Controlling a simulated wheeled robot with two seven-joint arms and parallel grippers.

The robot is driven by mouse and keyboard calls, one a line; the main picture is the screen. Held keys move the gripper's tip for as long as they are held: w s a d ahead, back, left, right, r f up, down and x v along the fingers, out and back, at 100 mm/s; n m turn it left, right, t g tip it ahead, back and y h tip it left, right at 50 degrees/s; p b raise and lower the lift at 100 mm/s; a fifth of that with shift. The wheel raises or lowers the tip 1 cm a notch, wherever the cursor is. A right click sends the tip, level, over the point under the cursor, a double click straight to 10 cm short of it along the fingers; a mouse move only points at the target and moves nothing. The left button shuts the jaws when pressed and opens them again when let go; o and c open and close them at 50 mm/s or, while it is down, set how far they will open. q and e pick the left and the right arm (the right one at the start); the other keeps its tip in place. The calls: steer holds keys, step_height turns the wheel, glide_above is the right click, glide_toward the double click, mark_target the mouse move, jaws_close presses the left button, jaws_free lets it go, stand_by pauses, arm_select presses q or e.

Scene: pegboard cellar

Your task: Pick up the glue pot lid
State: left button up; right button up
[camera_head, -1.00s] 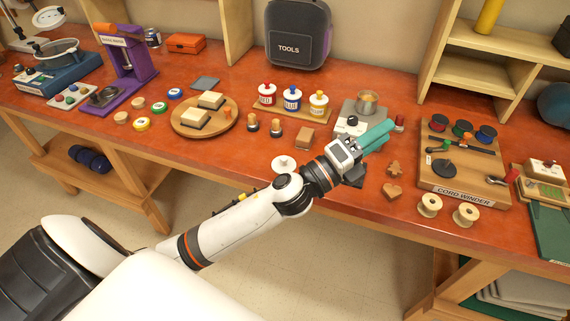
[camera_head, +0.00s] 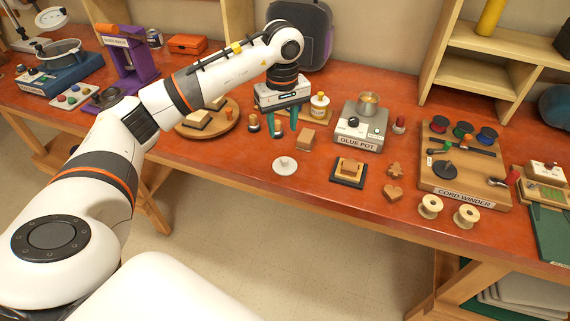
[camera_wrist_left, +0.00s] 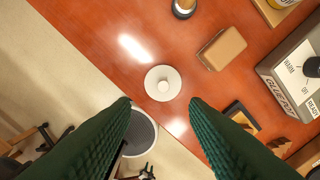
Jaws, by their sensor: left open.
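The glue pot lid (camera_head: 285,166) is a white disc with a small round knob, lying flat near the table's front edge. It also shows in the left wrist view (camera_wrist_left: 163,83), just beyond and between the fingertips. My left gripper (camera_head: 282,135) has green fingers pointing down, open and empty, above the table behind the lid in the head view. The wrist view shows its two fingers (camera_wrist_left: 160,103) spread apart. The glue pot (camera_head: 362,125) is a grey hot-plate unit with a metal pot on top, to the right. My right gripper is not in view.
A tan block (camera_head: 306,139) lies behind and right of the lid. Small dark-based stamps (camera_head: 253,122) stand at the left gripper. A block on a black pad (camera_head: 349,171) lies to the right. The table is clear left of the lid.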

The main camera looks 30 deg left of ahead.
arm_select(q)
steer(key=p, duration=0.2)
glide_above(285, 158)
steer(key=f, duration=0.6)
steer(key=shift+s+a, duration=0.15)
steer(key=shift+s, duration=0.1)
steer(key=shift+f, duration=0.25)
steer(key=f+p, duration=0.1)
steer(key=f, duration=0.2)
steer(key=shift+w+d+f+p, duration=0.15)
steer(key=shift+d+f+p, duration=0.05)
steer(key=shift+f+p, duration=0.15)
steer(key=shift+f, duration=0.5)
jaws_close()
